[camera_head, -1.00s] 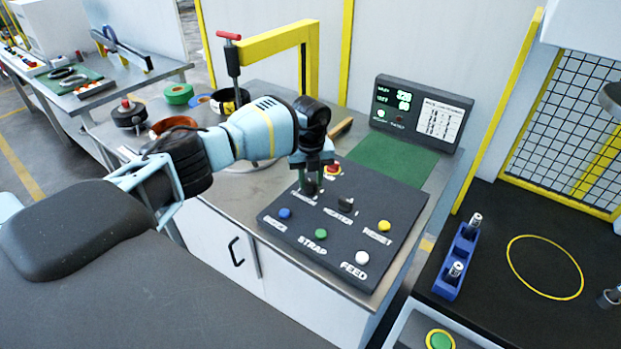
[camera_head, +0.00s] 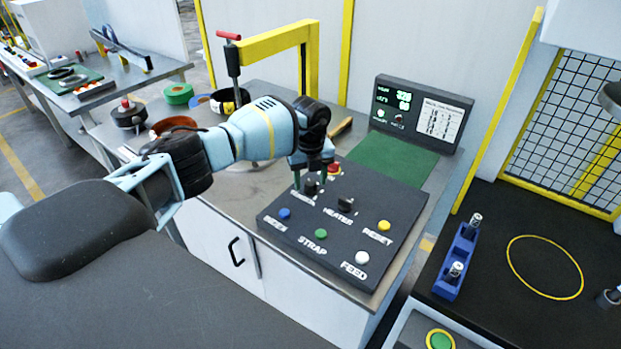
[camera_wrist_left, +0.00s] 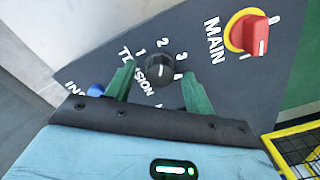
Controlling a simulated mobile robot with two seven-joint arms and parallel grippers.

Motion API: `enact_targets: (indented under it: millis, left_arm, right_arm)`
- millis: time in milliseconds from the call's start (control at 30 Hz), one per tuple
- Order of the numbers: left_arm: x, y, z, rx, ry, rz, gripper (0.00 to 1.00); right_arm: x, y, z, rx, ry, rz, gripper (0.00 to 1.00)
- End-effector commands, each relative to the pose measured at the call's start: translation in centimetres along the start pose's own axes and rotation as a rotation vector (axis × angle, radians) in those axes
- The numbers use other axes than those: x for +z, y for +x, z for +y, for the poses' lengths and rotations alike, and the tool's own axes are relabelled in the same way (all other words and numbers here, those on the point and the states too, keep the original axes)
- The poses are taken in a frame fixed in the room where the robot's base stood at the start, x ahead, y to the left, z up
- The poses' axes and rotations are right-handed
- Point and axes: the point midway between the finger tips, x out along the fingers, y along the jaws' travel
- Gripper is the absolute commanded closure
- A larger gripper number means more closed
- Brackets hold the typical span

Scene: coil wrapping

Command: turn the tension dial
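The tension dial (camera_head: 310,188) is a black knob at the back left of the dark control panel (camera_head: 330,264). In the left wrist view the dial (camera_wrist_left: 160,70) lies between my green fingertips, with numbers 1 to 4 around it and a short pale mark on its top. My left gripper (camera_head: 310,182) is above the panel with its fingers on either side of the dial. In the left wrist view the gripper (camera_wrist_left: 160,74) is open, with a gap between each finger and the dial. My right gripper is not in view.
The red main switch (camera_wrist_left: 249,35) is close to the dial, partly behind my gripper in the head view. A heater knob (camera_head: 346,204) and several coloured buttons share the panel. A display box (camera_head: 420,112) stands behind a green mat (camera_head: 392,158). A blue holder (camera_head: 455,262) is at right.

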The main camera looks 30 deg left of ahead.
Motion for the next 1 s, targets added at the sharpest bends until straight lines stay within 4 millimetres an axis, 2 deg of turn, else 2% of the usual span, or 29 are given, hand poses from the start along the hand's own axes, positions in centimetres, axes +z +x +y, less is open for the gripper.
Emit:
enact_targets:
  millis: [267, 367, 700, 833, 1000]
  left_arm:
    - [0.0, -0.3, 0.0, -0.001, 0.000, -0.001, 0.47]
    - [0.1, -1.2, 0.0, -0.001, 0.000, -0.001, 0.47]
    - [0.0, -6.4, -0.1, -0.002, 0.000, -0.001, 0.47]
    - [0.0, -7.5, 0.0, -0.001, 0.000, -0.001, 0.47]
    - [0.0, -7.8, 0.0, 0.000, 0.000, 0.000, 0.47]
  right_arm:
    - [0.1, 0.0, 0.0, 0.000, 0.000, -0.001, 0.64]
    - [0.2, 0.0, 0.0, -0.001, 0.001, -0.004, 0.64]
    - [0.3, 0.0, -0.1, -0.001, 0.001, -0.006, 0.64]
    - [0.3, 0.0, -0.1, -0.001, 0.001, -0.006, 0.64]
    - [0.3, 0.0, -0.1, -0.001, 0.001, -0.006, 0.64]
